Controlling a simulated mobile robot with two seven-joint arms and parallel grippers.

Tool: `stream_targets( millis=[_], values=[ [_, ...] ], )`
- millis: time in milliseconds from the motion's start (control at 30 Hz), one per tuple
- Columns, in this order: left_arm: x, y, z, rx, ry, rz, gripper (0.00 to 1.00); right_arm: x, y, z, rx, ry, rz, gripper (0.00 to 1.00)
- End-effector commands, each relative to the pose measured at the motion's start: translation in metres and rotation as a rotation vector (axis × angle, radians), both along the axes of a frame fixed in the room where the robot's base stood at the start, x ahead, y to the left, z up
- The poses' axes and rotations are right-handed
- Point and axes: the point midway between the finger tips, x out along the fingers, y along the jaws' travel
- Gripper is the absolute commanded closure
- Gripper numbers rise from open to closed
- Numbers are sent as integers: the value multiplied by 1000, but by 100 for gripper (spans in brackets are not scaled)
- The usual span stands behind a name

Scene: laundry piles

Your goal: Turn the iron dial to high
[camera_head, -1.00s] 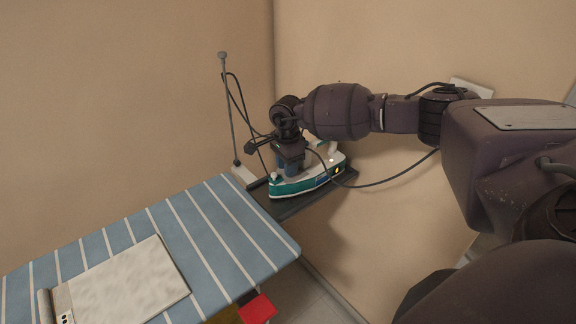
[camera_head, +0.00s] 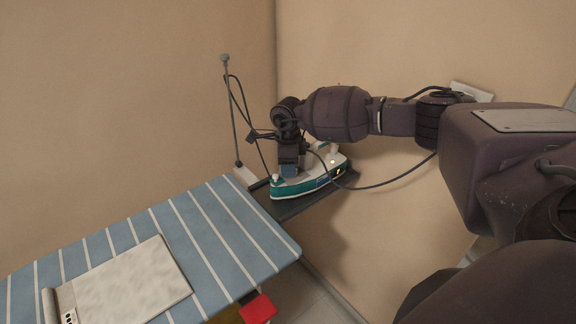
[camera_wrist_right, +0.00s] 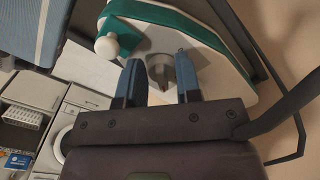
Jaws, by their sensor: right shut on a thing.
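The teal and white iron (camera_head: 308,183) rests on the dark stand at the end of the ironing board. It also shows in the right wrist view (camera_wrist_right: 210,62), with its grey round dial (camera_wrist_right: 160,70) between my fingers. My right gripper (camera_head: 289,170) reaches down over the iron from the right. In the right wrist view my right gripper (camera_wrist_right: 158,80) has its blue-padded fingers on both sides of the dial, shut on it. The dial's markings cannot be read. My left gripper is not in view.
The striped ironing board (camera_head: 215,222) lies to the left, with a folded pale cloth (camera_head: 125,290) on it. A thin grey pole (camera_head: 231,110) with a cord stands behind the iron. A red object (camera_head: 257,308) is below the board's edge. Walls are close behind.

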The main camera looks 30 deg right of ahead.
Motion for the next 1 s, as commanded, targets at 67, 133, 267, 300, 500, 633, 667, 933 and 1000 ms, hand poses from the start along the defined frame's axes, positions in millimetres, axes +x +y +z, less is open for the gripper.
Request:
stream_targets(
  millis=[67, 133, 267, 300, 500, 633, 667, 933, 1000],
  values=[
    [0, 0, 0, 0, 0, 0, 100, 1, 0, 1, 0, -2, -2, 92],
    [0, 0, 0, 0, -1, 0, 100, 1, 0, 1, 0, -2, -2, 92],
    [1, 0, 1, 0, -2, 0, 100, 1, 0, 1, 0, -2, -2, 92],
    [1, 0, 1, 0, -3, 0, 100, 1, 0, 1, 0, -2, -1, 92],
    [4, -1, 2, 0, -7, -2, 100, 1, 0, 1, 0, -2, -1, 45],
    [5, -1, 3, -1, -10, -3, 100, 0, 0, 1, 0, -1, -1, 45],
    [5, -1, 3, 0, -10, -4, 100, 0, 0, 1, 0, -1, -1, 45],
    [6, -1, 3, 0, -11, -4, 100, 1, 0, 14, 0, -4, 1, 45],
    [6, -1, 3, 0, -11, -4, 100, 1, -1, 24, -1, -5, 0, 45]
  ],
)
